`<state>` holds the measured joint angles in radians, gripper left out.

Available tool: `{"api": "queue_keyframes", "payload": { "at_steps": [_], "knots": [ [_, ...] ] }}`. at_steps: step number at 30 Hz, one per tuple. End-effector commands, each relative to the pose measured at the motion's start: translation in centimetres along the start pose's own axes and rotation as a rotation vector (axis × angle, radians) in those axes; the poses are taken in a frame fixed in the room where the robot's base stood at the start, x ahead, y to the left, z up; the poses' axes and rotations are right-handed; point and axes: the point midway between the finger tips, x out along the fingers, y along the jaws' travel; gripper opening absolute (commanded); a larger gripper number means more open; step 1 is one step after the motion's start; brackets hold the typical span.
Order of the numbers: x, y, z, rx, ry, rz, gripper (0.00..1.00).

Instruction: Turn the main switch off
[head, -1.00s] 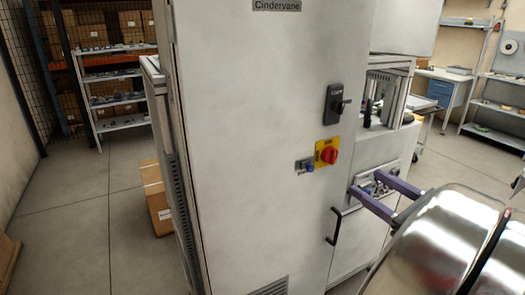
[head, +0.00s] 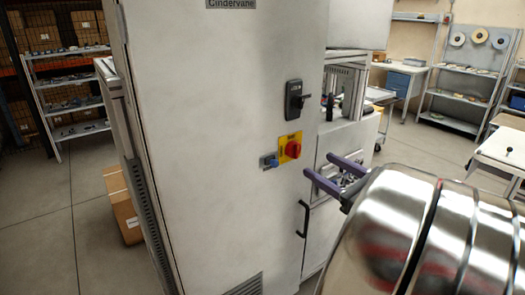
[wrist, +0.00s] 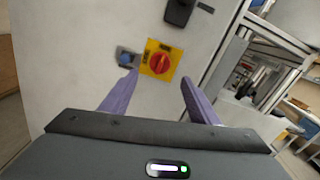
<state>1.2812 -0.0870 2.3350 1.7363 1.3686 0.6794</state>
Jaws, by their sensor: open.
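The main switch appears to be the red rotary knob (head: 292,149) on a yellow plate (head: 282,141), mounted on the front of a tall white cabinet (head: 200,120). In the wrist view the red knob (wrist: 161,63) lies ahead of my fingers, a little above their tips. My gripper (head: 318,166) has two purple fingers spread apart, with nothing between them. It is right of and slightly below the knob in the head view. The wrist view shows the open gripper (wrist: 157,80) below the knob, apart from it as far as I can tell.
A small blue knob (head: 272,163) sits left of the yellow plate; it shows in the wrist view (wrist: 125,59). A black handle unit (head: 294,100) is above. A black door handle (head: 304,218) is below. Floor left of the cabinet is mostly clear, with a cardboard box (head: 123,210) beside it.

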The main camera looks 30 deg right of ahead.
Motion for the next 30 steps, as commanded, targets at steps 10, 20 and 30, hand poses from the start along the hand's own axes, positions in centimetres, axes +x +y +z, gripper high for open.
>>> {"api": "queue_keyframes", "payload": {
  "at_steps": [10, 20, 30],
  "knots": [
    [4.0, 0.1, 0.0, 0.002, -0.001, 0.003, 0.55],
    [7.8, 0.0, 0.0, 0.000, -0.001, 0.001, 0.55],
    [9.4, -0.1, 0.0, 0.001, 0.000, -0.002, 0.55]
  ]
}}
